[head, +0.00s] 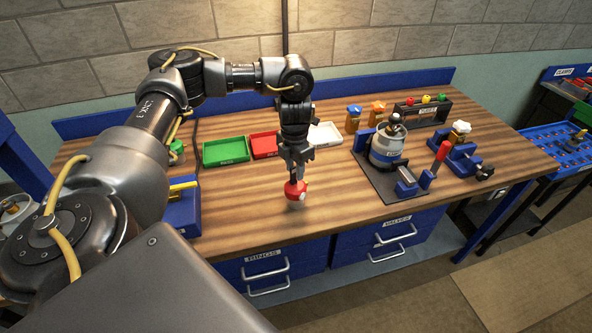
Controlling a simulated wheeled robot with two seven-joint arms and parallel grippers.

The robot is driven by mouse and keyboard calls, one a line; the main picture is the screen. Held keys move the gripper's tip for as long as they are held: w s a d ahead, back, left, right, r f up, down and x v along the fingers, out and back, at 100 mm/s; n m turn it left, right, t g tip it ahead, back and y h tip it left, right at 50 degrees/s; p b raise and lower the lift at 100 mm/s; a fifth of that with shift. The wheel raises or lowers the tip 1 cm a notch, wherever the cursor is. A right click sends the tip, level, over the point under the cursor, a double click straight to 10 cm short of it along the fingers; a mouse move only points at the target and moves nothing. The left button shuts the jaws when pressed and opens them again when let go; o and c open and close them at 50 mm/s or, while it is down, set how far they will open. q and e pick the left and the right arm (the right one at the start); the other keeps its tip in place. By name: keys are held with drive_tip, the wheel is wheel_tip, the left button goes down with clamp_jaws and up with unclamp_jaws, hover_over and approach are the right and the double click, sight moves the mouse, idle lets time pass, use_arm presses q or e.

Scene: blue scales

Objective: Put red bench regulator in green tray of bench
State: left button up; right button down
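The red regulator (297,195), a small round red part with a pale face, is at the tip of my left gripper (295,176). The gripper points straight down and its fingers close on the regulator's top. The regulator is over the front part of the wooden bench (255,205); I cannot tell whether it touches the top. The green tray (226,151) lies further back and to the left of the gripper, and looks empty. My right gripper is not in view.
A red tray (264,145) and a white tray (325,134) lie right of the green one, the red one partly behind my arm. A gas canister (387,146) on a dark plate and a blue vise (462,160) stand to the right. A blue block (183,212) is at the left.

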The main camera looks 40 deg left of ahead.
use_arm(q)
clamp_jaws()
idle(1.4)
